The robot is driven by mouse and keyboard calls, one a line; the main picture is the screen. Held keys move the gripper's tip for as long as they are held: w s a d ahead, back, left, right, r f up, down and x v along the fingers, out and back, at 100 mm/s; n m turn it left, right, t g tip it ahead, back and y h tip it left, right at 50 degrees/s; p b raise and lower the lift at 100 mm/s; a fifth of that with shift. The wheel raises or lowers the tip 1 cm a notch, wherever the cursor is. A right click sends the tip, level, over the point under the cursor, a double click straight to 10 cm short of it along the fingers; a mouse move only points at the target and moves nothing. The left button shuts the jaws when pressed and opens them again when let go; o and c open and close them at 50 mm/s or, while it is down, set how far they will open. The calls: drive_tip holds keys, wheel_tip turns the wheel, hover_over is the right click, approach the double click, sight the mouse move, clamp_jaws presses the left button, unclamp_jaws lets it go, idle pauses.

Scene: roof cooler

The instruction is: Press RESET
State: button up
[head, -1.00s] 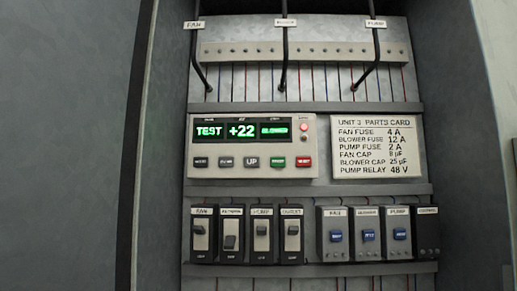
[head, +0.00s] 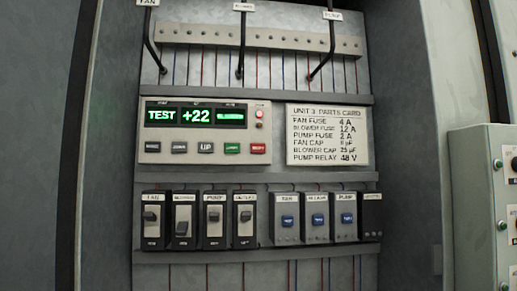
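The controller panel (head: 205,131) is a pale box on the cabinet's back plate, left of middle in the head view. Its green displays read TEST, +22 and a third word that looks like BLOWER. Below them is a row of buttons: grey ones, a green one (head: 232,148) and a red one (head: 258,148) at the right end. The red button's small lettering looks like RESET but is blurred. My gripper is not in view.
A parts card (head: 328,135) is right of the controller. Below are several breakers (head: 198,220), the second with its lever lower, and several modules with blue parts (head: 315,217). Black cables (head: 241,45) hang above. The cabinet's side walls flank the panel; a grey-green box (head: 485,205) stands right.

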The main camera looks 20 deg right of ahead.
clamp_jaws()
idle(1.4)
